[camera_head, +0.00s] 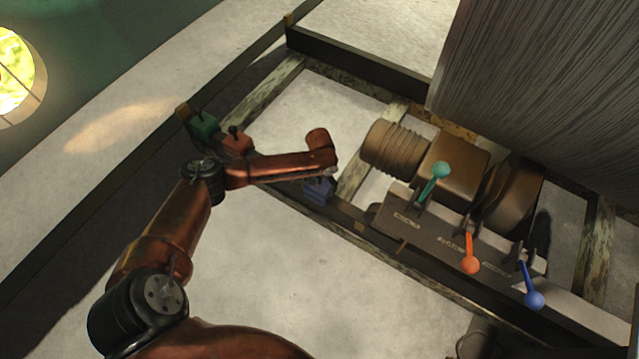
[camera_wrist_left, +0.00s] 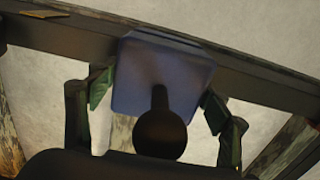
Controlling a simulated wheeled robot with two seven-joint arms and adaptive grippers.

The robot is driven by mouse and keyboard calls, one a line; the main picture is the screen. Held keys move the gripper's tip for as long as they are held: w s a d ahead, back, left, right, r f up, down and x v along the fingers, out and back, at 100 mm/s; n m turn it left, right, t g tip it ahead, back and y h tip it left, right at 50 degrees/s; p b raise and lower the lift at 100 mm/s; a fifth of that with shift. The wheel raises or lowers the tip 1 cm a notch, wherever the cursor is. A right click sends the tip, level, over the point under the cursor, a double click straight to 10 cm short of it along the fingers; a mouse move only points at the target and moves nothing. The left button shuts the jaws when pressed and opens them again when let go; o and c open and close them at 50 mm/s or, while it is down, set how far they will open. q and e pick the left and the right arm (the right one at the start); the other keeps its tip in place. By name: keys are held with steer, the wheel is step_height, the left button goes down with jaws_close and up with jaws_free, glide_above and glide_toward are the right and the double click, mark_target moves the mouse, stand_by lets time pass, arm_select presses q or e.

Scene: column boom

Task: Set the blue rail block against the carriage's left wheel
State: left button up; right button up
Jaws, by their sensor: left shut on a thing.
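The blue rail block (camera_head: 318,191) sits at the dark rail beam, just below the end of my left arm in the head view. In the left wrist view the blue block (camera_wrist_left: 160,72) has a dark round knob on a stem. My left gripper (camera_wrist_left: 158,94) has a green-padded finger at each side of it and is shut on it. The head view hides most of this gripper behind the wrist. I cannot make out a carriage or its left wheel with certainty. My right gripper is out of view.
A green block (camera_head: 203,125) and a red block (camera_head: 237,143) sit up the rail to the left. To the right stand a ribbed drum (camera_head: 394,147) and a panel with green (camera_head: 441,170), orange (camera_head: 470,264) and blue (camera_head: 533,298) knobbed levers. A large grey column (camera_head: 540,75) rises behind.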

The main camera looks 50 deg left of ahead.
arm_select(q)
steer(key=shift+w+f, duration=0.1)
steer(key=shift+f, duration=0.75)
stand_by(0.4)
steer(key=o, duration=1.9)
steer(key=shift+o, duration=1.3)
steer(key=shift+s+f, duration=0.15)
steer(key=shift+s, duration=0.05)
step_height(320, 180, up, 12)
steer(key=shift+w+r, duration=0.1)
